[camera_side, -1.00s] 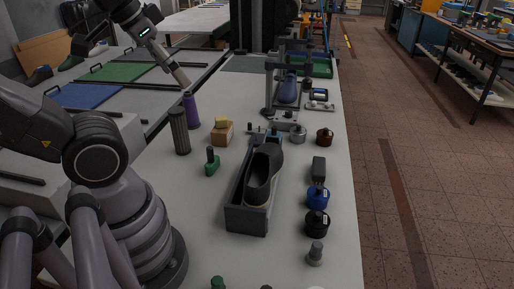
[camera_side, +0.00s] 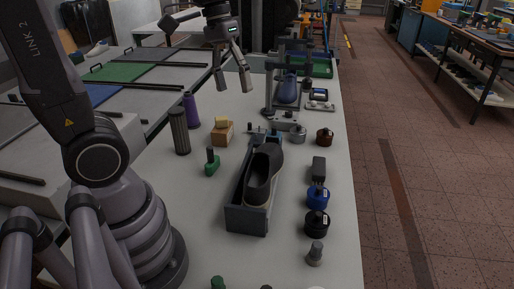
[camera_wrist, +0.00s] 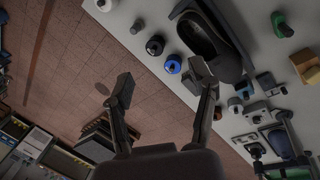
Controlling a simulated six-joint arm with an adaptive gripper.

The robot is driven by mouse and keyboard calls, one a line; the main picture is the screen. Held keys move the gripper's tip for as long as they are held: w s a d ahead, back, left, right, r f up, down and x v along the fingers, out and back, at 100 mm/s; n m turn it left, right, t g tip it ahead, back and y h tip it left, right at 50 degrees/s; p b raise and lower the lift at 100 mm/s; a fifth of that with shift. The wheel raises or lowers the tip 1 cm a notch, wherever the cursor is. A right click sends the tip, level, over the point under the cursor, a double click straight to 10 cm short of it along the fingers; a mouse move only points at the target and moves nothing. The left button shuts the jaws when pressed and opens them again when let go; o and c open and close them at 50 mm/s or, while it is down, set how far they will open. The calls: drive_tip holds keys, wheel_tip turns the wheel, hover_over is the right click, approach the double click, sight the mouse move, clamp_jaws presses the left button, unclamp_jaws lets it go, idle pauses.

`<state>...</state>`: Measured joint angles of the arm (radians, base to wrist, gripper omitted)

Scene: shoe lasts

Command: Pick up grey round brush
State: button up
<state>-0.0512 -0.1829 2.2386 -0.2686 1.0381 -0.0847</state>
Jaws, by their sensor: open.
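The grey round brush (camera_side: 315,253), a small grey piece with a round base and a stubby upright handle, stands near the right edge of the bench in the side view. It also shows as a small grey shape in the wrist view (camera_wrist: 137,27), near the top. My gripper (camera_side: 234,88) is open and empty, high above the far left part of the bench, well away from the brush. Its two spread fingers also show in the wrist view (camera_wrist: 163,82), with floor and bench edge behind them.
A black jar (camera_side: 317,223), a blue jar (camera_side: 317,197) and a dark block (camera_side: 318,169) line the bench edge behind the brush. A dark shoe (camera_side: 262,175) lies in a grey tray (camera_side: 246,223) to the left.

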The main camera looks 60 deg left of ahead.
drive_tip(key=w+d+f+n+g+h, duration=0.3)
drive_tip(key=w+f+n+g+h, duration=0.1)
drive_tip(key=w+f, duration=0.6)
drive_tip(key=n+g+h, duration=0.2)
drive_tip(key=n+h, duration=0.4)
approach(317, 243)
drive_tip(key=x, duration=0.4)
drive_tip(key=shift+s+d, duration=0.1)
drive_tip(key=shift+d, duration=0.15)
drive_tip(key=shift+n, duration=0.3)
drive_tip(key=shift+x, duration=3)
drive_tip(key=shift+a, duration=0.1)
clamp_jaws()
